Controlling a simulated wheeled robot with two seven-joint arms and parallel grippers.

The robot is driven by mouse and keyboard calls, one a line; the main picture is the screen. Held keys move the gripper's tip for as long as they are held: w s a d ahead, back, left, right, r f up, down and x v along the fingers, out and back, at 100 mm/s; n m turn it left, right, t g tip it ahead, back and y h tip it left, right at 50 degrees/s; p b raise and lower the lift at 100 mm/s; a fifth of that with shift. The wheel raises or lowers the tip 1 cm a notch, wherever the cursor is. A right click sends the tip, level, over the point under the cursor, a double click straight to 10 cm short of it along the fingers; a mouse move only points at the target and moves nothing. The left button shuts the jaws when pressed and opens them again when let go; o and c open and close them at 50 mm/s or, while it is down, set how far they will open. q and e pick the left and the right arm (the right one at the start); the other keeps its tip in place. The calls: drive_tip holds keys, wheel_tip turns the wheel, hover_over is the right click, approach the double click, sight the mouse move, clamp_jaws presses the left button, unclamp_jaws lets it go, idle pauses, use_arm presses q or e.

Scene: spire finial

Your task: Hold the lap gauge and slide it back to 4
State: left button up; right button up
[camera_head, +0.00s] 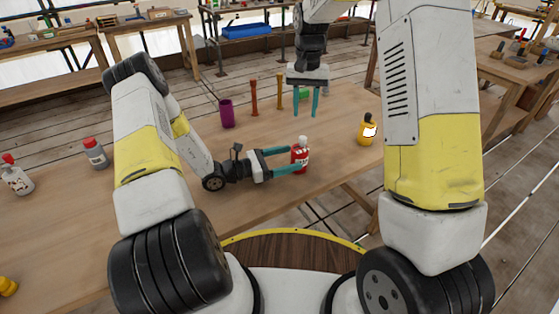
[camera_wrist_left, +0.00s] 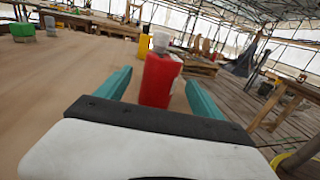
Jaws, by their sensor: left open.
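I cannot make out a lap gauge or a mark 4 in either view. My left gripper (camera_head: 297,160) is open low over the workbench, its teal fingers pointing right. A red bottle (camera_head: 300,154) with a white cap stands upright at its fingertips. In the left wrist view the red bottle (camera_wrist_left: 160,82) shows between the two spread fingers, with a gap on each side; its base is hidden. My right gripper (camera_head: 305,114) points down above the far side of the bench, its two fingers apart and nothing seen between them.
A purple cup (camera_head: 227,114), brown post (camera_head: 253,97), tan post (camera_head: 279,92) and green block (camera_head: 304,92) stand behind. A yellow bottle (camera_head: 367,129) stands near the right edge. A grey bottle (camera_head: 96,154) and white bottle (camera_head: 17,180) stand at left.

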sight(300, 156)
use_arm(q)
drive_tip(key=shift+x, duration=2.35)
